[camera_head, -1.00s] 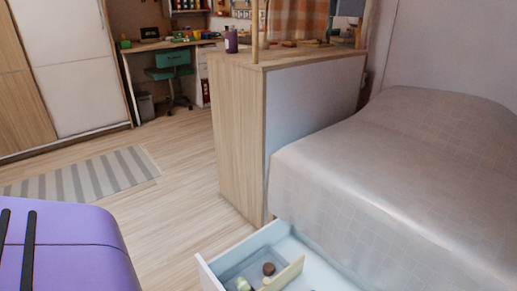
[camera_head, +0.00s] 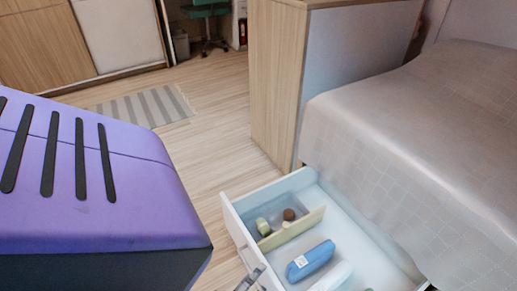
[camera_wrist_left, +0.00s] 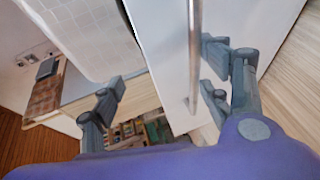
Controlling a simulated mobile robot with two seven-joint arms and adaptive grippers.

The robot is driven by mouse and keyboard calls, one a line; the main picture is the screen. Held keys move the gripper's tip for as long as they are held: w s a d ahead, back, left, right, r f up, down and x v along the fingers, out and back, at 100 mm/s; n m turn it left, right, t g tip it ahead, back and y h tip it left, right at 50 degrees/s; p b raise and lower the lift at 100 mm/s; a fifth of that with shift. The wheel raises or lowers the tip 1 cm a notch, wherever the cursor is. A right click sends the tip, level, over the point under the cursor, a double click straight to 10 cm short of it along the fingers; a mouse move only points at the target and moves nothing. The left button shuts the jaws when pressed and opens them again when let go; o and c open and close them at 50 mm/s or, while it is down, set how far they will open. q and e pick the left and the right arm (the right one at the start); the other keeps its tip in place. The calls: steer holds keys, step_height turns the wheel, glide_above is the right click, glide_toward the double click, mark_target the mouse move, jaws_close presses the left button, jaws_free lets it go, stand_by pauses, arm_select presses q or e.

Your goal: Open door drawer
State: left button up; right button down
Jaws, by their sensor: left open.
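The white drawer (camera_head: 243,237) under the bed stands pulled out, with its inside showing. In the left wrist view its white front panel (camera_wrist_left: 160,45) carries a long metal bar handle (camera_wrist_left: 195,50). My left gripper (camera_wrist_left: 163,88) is open, with its grey fingers spread on either side of the handle's line; I cannot tell whether they touch it. In the head view only a bit of a grey finger (camera_head: 250,280) shows by the drawer front, and my purple arm hides much of the left side. My right gripper is not in view.
The drawer holds a blue case (camera_head: 310,260), a divider (camera_head: 292,229) and small items. The bed (camera_head: 420,130) overhangs it at right. A wooden cabinet (camera_head: 275,85) stands behind. Bare floor (camera_head: 215,140) and a striped rug (camera_head: 145,107) lie beyond my arm.

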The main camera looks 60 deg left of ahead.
arm_select(q)
steer(key=o, duration=0.6)
steer(key=shift+t, duration=0.3)
steer(key=r, duration=0.4)
steer(key=w+r, duration=0.1)
steer(key=r, duration=0.1)
steer(key=shift+r, duration=0.25)
steer(key=shift+c, duration=0.2)
steer(key=shift+s+d+r, duration=0.1)
steer(key=shift+s, duration=0.05)
steer(key=c, duration=0.7)
steer(key=shift+f, duration=0.2)
steer(key=c, duration=0.4)
steer(key=shift+s+f, duration=0.1)
steer(key=shift+f, duration=0.05)
